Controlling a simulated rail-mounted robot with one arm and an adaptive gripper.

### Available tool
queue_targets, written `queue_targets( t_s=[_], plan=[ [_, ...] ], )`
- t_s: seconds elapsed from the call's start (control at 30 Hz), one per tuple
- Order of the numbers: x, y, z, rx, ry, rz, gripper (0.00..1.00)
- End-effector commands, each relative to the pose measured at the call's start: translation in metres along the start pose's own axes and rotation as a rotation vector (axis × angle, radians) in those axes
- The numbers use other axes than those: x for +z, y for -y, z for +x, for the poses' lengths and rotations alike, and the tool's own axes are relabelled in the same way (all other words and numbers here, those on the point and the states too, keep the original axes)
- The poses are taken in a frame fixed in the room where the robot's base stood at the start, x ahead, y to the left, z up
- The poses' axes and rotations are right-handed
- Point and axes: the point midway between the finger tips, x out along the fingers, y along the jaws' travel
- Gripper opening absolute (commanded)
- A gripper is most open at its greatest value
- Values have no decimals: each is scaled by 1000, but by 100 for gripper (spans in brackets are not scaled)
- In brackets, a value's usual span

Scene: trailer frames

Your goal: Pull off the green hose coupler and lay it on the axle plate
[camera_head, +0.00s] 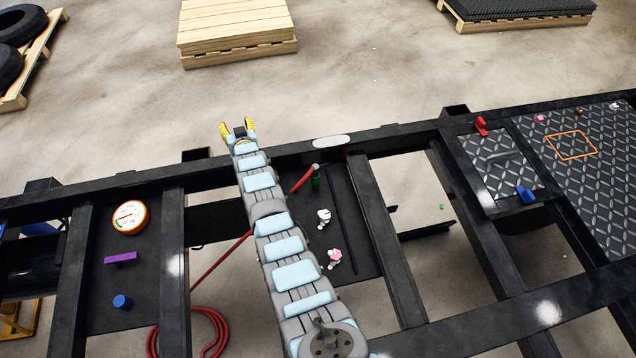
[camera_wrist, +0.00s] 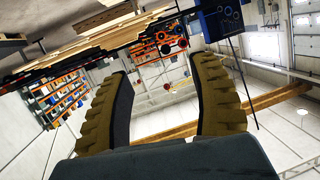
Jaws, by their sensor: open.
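My gripper (camera_head: 237,128) is open and empty, up and left of the coupler, past the frame's far rail. My arm crosses the scene just left of the coupler. In the wrist view my two ridged fingers (camera_wrist: 166,80) stand apart with nothing between them. No label shows which plate is the axle plate.
On the middle plate stand a white fitting (camera_head: 323,216) and a pink-topped one (camera_head: 335,256). The left plate holds a gauge (camera_head: 130,217), a purple block (camera_head: 121,258) and a blue cylinder (camera_head: 122,301). A red hose coil (camera_head: 208,312) lies below. Right, a diamond plate (camera_head: 601,190) bears an orange outline.

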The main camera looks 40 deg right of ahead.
Motion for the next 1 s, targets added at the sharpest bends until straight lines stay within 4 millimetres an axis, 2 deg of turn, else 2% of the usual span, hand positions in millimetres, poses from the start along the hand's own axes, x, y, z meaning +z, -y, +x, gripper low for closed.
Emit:
queue_targets(
  t_s=[0.03, 0.2, 0.43, 0.77, 1.0],
  plan=[
    [10, -12, 10, 9, 49, 1, 61],
    [30, -46, 26, 36, 237, 3, 61],
    [54, -97, 21, 77, 497, 7, 61],
    [77, -159, -28, 137, 823, 21, 61],
    [86, -197, -79, 181, 1033, 42, 61]
  ],
)
